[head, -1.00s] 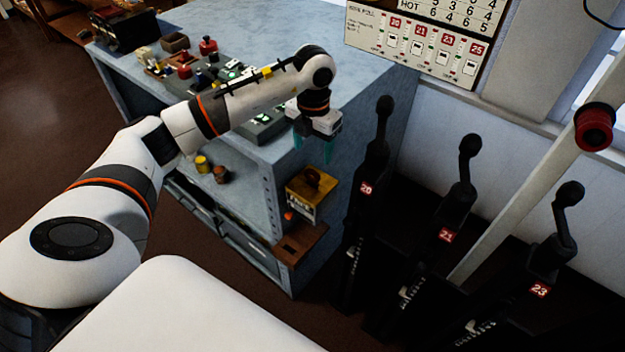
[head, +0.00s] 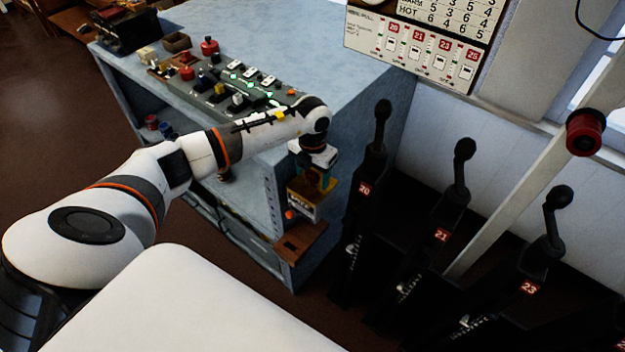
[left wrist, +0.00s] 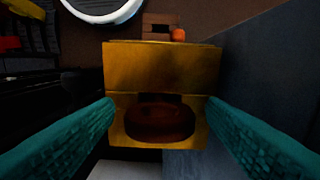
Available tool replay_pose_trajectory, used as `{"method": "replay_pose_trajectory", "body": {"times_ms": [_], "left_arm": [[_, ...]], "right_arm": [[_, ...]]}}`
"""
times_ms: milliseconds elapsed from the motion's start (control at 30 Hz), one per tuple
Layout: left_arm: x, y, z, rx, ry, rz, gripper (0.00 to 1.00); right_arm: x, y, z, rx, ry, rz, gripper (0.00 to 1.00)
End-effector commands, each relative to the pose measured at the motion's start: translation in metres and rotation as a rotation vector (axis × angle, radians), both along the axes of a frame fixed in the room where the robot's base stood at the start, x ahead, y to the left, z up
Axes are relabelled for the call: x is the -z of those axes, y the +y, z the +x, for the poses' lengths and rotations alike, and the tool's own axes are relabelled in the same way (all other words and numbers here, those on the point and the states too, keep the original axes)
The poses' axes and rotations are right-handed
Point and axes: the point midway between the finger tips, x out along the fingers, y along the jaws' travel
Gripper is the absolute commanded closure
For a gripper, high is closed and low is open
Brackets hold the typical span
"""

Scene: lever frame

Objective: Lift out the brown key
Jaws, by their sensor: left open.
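The brown key (left wrist: 160,122) has a rounded dark brown head and sits in the top of a yellow box (left wrist: 160,66) in the left wrist view. In the head view the yellow box (head: 303,205) is on the end of the blue-grey cabinet, and my gripper largely hides the key there. My left gripper (head: 316,178) is open, pointing down over the box. Its teal fingers (left wrist: 160,112) stand on either side of the key, with gaps between them and the key. Whether they touch the box is unclear. My right gripper is not in view.
A brown wooden ledge (head: 300,243) juts out below the box. The cabinet top (head: 300,60) carries a panel of switches (head: 235,90). Black levers numbered 20 (head: 378,150), 21 and another stand to the right, close to the cabinet. A pale slanted post (head: 520,185) passes among them.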

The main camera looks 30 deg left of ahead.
Motion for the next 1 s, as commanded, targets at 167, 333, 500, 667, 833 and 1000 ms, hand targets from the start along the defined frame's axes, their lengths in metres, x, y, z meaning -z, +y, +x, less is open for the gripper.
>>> {"method": "replay_pose_trajectory", "body": {"times_ms": [167, 333, 500, 667, 833, 1000], "left_arm": [[0.0, 0.0, 0.0, 0.0, 0.0, 0.0, 0.56], [0.0, 0.0, 0.0, 0.0, 0.0, -0.001, 0.84], [-0.001, 0.0, 0.0, -0.001, 0.0, -0.001, 0.85], [-0.008, 0.0, 0.001, 0.0, -0.002, -0.001, 0.85], [-0.038, 0.0, 0.001, 0.0, -0.006, 0.0, 0.85], [-0.072, 0.0, 0.001, 0.0, -0.005, 0.0, 0.85]], "right_arm": [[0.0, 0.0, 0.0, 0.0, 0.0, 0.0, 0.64], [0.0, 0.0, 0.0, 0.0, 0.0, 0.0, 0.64], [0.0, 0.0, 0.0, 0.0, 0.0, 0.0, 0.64], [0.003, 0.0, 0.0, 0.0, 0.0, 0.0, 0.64], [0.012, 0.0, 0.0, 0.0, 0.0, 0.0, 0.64], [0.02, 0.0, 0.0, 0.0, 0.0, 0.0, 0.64]]}}
